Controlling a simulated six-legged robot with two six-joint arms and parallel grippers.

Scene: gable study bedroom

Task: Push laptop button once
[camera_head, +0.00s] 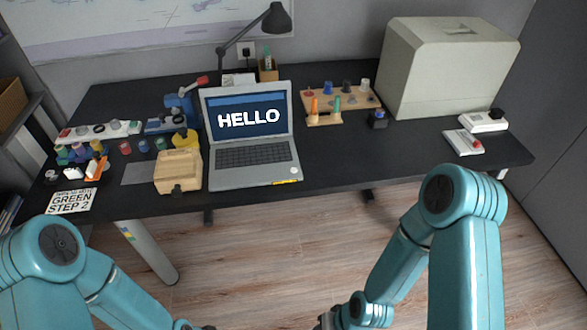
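The grey laptop (256,177) stands open on the black desk, its blue screen (248,116) reading HELLO. A small pale round button (294,170) shows at the right of its palm rest, above a yellow strip on the front edge. My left gripper (207,327) and my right gripper (323,322) are at the bottom edge of the view, mostly cut off. Both are low, well in front of the desk and apart from the laptop. Whether their fingers are open or shut cannot be seen.
A wooden box (178,170) stands close to the laptop's left side, with several small items further left. A pegboard (338,107) lies behind and right. A large beige case (446,65) stands at the back right. The desk right of the laptop's front is clear.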

